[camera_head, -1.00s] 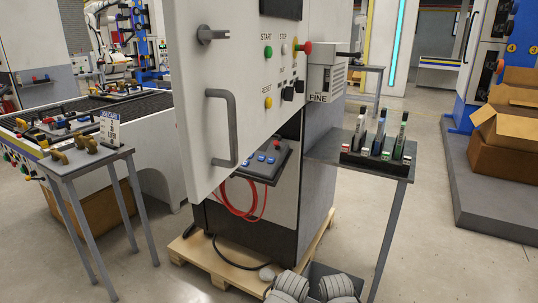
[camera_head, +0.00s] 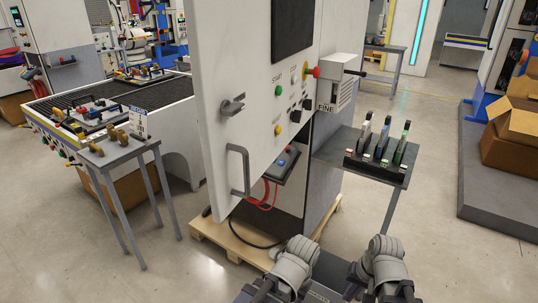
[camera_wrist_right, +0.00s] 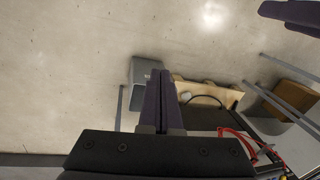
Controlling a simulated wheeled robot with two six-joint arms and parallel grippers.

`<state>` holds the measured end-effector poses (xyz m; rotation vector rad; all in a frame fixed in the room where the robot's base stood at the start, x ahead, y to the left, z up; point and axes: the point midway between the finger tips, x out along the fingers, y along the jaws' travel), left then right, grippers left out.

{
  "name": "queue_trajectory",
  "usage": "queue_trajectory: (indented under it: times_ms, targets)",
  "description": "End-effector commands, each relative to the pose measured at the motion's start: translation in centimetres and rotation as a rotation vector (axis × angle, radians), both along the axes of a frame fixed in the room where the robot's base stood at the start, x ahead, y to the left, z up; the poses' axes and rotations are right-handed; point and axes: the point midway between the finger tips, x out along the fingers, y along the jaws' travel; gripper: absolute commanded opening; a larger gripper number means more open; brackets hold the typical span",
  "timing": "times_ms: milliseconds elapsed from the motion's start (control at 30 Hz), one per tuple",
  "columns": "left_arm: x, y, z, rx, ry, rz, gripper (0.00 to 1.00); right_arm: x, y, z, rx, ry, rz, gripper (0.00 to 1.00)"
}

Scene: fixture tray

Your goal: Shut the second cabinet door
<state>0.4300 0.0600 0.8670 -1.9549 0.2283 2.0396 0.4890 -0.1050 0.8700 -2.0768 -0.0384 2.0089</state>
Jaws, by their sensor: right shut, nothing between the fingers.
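The white cabinet door (camera_head: 215,150) stands swung open towards me in the head view, left of the cabinet body (camera_head: 322,180). It carries a grey pull handle (camera_head: 240,172) and a latch knob (camera_head: 232,105). No other door can be told apart clearly. My right gripper (camera_wrist_right: 161,76) shows in the right wrist view with its dark fingers together and nothing between them, above the floor and apart from the door. In the head view both my forearms enter at the bottom edge, clear of the door handle.
The cabinet stands on a wooden pallet (camera_head: 215,234). A side table (camera_head: 120,154) is left; a shelf (camera_head: 335,150) with a tool rack (camera_head: 375,166) is right. Clear floor lies left of the pallet.

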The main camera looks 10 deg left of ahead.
Motion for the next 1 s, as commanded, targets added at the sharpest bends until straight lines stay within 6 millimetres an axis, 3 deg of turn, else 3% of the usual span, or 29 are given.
queue_trajectory:
  times_ms: [33, 100, 267, 400, 600, 800, 1000]
  targets:
    - [0.0, 0.0, 3.0, 0.0, 0.0, 0.0, 0.5, 0.8, 0.5, 3.3, 0.067, 0.006, -0.078, 0.0]
    - [0.0, 0.0, 4.6, 0.0, 0.0, 0.0, 0.5, 1.9, 2.0, 5.8, 0.202, 0.033, -0.222, 0.0]
    - [0.0, 0.0, 5.4, 0.0, 0.0, 0.0, 0.5, 4.0, 6.4, 10.1, 0.527, 0.17, -0.529, 0.0]
    - [0.0, 0.0, 5.4, 0.0, 0.0, 0.0, 0.5, 5.8, 9.9, 14.8, 0.82, 0.391, -0.774, 0.0]
    - [0.0, 0.0, 5.3, 0.0, 0.0, 0.0, 0.5, 7.9, 12.3, 22.0, 1.143, 0.785, -1.003, 0.0]
    - [0.0, 0.0, 5.3, 0.0, 0.0, 0.0, 0.5, 8.8, 12.4, 26.2, 1.281, 1.044, -1.079, 0.0]
    - [0.0, 0.0, 5.4, 0.0, 0.0, 0.0, 0.5, 9.0, 12.4, 27.0, 1.304, 1.101, -1.091, 0.0]
